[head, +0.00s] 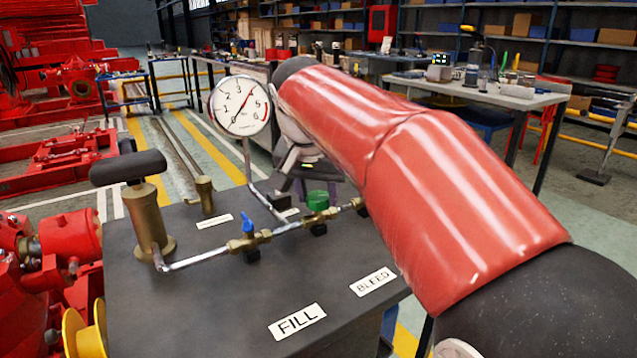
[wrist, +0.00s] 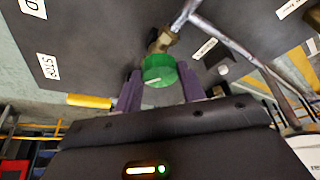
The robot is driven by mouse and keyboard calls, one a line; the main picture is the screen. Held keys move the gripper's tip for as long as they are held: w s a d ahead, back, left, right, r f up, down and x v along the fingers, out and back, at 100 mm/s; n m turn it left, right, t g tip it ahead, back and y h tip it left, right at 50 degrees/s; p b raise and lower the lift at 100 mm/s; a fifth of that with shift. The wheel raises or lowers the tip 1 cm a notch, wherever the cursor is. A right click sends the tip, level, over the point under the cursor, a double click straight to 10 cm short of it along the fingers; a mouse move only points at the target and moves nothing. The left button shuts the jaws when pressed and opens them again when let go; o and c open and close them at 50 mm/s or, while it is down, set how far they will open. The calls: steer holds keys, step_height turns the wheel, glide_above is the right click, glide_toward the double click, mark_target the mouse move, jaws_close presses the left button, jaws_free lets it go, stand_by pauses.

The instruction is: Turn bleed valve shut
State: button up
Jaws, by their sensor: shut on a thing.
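The bleed valve's green knob (head: 318,200) sits on the thin pipe across the dark bench top, behind the BLEED label (head: 373,282). In the wrist view the green knob (wrist: 158,71) is at the middle, on its brass body (wrist: 162,42). My gripper (wrist: 159,84) has its two purple fingers on either side of the knob and is shut on it. In the head view the purple fingers (head: 318,187) show just behind the knob, and my red arm hides part of the gripper.
A blue-handled valve (head: 248,226) stands left of the green knob on the same pipe, behind the FILL label (head: 297,321). A pressure gauge (head: 239,105) rises on a bent pipe behind. A brass hand pump with a black handle (head: 128,168) stands at the left.

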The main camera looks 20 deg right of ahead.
steer(key=m, duration=0.2)
steer(key=m+g+h+p, duration=0.1)
steer(key=m, duration=0.1)
steer(key=shift+w+a+m, duration=0.15)
steer(key=shift+a+m, duration=0.05)
steer(key=shift+m, duration=0.2)
steer(key=m+g, duration=0.1)
steer(key=m, duration=0.2)
steer(key=m+g+h, duration=0.1)
steer(key=m, duration=0.1)
steer(key=shift+w+m, duration=0.2)
steer(key=shift+m, duration=0.2)
steer(key=shift+g, duration=0.3)
steer(key=o, duration=1)
steer(key=shift+r, duration=0.1)
steer(key=v, duration=0.7)
steer(key=shift+a+r, duration=0.25)
steer(key=shift+a, duration=0.05)
